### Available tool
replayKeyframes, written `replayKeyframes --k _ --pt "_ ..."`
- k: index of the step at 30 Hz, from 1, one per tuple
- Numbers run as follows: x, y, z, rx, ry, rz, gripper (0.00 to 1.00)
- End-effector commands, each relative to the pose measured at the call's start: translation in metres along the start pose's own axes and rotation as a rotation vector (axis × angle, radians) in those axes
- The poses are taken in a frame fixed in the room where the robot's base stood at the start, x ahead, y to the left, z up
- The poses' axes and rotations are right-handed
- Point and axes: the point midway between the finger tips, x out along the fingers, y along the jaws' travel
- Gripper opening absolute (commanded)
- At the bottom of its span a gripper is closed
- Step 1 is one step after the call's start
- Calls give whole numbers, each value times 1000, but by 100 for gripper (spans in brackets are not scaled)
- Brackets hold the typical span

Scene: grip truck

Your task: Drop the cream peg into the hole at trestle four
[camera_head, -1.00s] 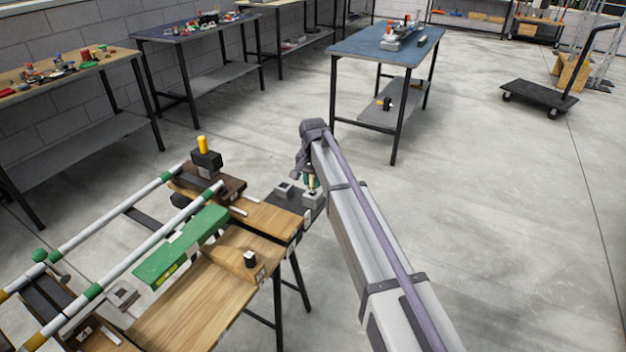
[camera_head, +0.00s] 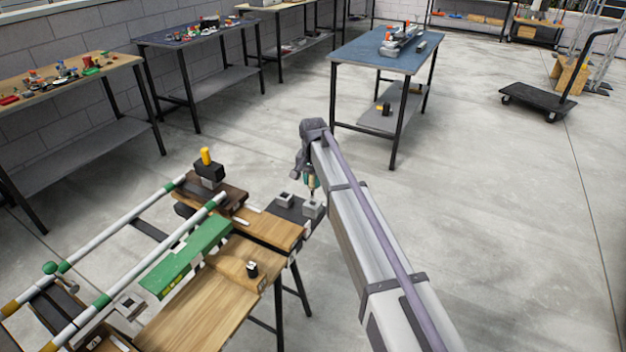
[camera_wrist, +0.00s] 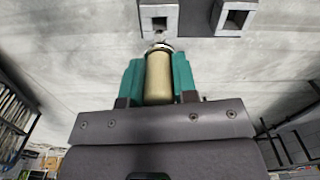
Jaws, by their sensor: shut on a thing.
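My gripper (camera_head: 312,182) is shut on the cream peg (camera_wrist: 159,78), which sits lengthwise between its two green fingers in the wrist view. The peg's far end has a dark and light band and points toward a grey square block with a hole (camera_wrist: 158,23). In the head view this block (camera_head: 312,209) is right below my gripper; the tip looks apart from it, but the exact gap is unclear. A second grey block with a square hole (camera_wrist: 235,17) also shows in the head view (camera_head: 284,200). Both blocks stand on a dark plate (camera_wrist: 197,19) at the trestle's end.
The wooden trestle top (camera_head: 205,300) carries a green beam (camera_head: 187,255), white rails (camera_head: 150,265), a small black piece with a light top (camera_head: 252,269) and a dark block with a yellow knob (camera_head: 207,168). A blue-topped table (camera_head: 385,55) stands behind.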

Motion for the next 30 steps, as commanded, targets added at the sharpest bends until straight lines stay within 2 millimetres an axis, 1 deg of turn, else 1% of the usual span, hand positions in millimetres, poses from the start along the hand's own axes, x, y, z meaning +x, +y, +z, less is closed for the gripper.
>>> replayKeyframes --k 1,4,15,30 --pt "-6 0 0 0 0 0 1" --pt "-10 0 0 0 0 0 1" --pt "-11 0 0 0 0 0 1" --pt "-51 0 0 0 0 0 1"
